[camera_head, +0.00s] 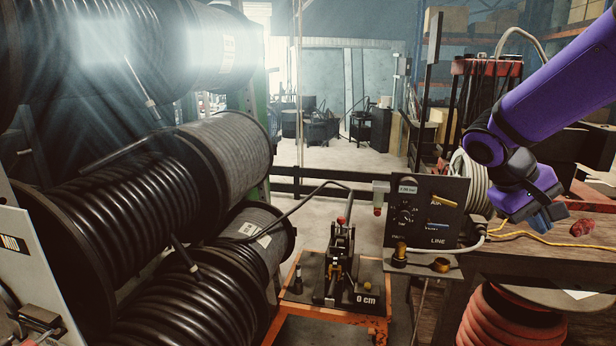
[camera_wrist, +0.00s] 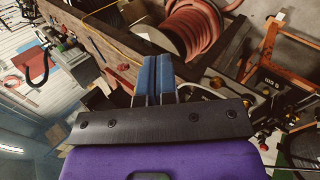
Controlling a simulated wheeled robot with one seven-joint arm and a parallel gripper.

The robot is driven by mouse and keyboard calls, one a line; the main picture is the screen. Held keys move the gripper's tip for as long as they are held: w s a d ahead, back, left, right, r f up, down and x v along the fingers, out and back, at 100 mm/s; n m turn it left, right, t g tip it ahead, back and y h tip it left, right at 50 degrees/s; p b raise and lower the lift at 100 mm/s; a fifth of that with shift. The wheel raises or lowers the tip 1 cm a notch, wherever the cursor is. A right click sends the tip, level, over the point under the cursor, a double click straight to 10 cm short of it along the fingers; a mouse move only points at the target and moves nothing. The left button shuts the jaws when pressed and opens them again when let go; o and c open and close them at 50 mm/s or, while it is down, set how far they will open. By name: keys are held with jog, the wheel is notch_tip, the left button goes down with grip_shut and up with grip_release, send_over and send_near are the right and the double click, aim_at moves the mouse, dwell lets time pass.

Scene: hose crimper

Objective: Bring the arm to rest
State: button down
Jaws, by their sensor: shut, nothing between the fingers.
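My gripper (camera_head: 548,218) is at the right of the head view, at the end of my purple arm, over the wooden bench. Its blue fingers are shut with nothing between them. In the wrist view the two blue fingers (camera_wrist: 153,80) lie side by side, pointing at the bench edge and the red hose reel. In the head view the gripper is right of the control panel and apart from it.
The control panel (camera_head: 426,211) stands left of my gripper. A crimper (camera_head: 340,265) sits on an orange stand. Large black hose reels (camera_head: 130,205) fill the left. A red hose reel (camera_head: 510,318) is below the wooden bench (camera_head: 540,262). A yellow cord (camera_head: 535,237) lies on the bench.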

jog(key=s+a+r+t+y, duration=0.2)
jog(key=s+a+t+y, duration=0.1)
jog(key=s+a, duration=0.3)
jog(key=s+a+r+t+y, duration=0.3)
jog(key=s+a+t+y, duration=0.1)
jog(key=s+a, duration=0.2)
jog(key=shift+s+a+r+n, duration=0.15)
jog(key=shift+s+r+n, duration=0.15)
jog(key=shift+s, duration=0.5)
